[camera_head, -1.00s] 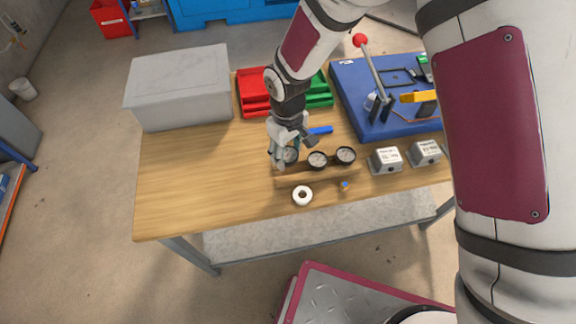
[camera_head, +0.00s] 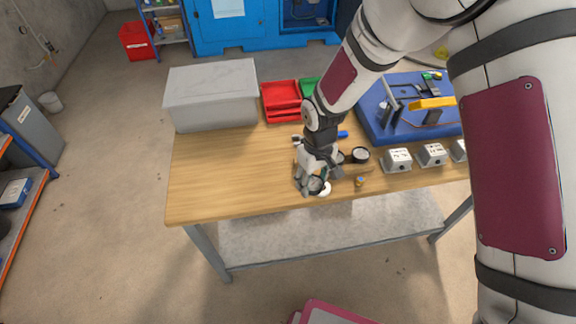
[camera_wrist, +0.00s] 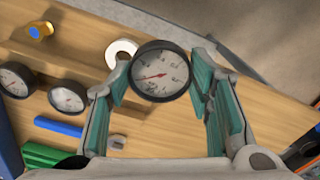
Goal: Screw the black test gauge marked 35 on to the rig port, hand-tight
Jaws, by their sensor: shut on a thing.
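My gripper (camera_head: 313,186) is shut on a black-rimmed gauge with a white dial (camera_wrist: 161,72), held between its green finger pads. The gauge also shows in the head view (camera_head: 316,184), over the front part of the table. Its marking is too small to read. Two similar gauges, one nearer (camera_wrist: 67,96) and one at the left edge (camera_wrist: 15,80), stand in the wooden rack; the right one shows in the head view (camera_head: 361,154). The blue rig (camera_head: 400,128) with its lever and yellow part stands at the back right. I cannot make out its port.
A white ring-shaped roll (camera_wrist: 120,52) lies close by the held gauge. A small orange-and-blue item (camera_head: 360,182) stands near the front edge. A grey bin (camera_head: 212,98) and red tray (camera_head: 281,100) are behind. The table's left is clear.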

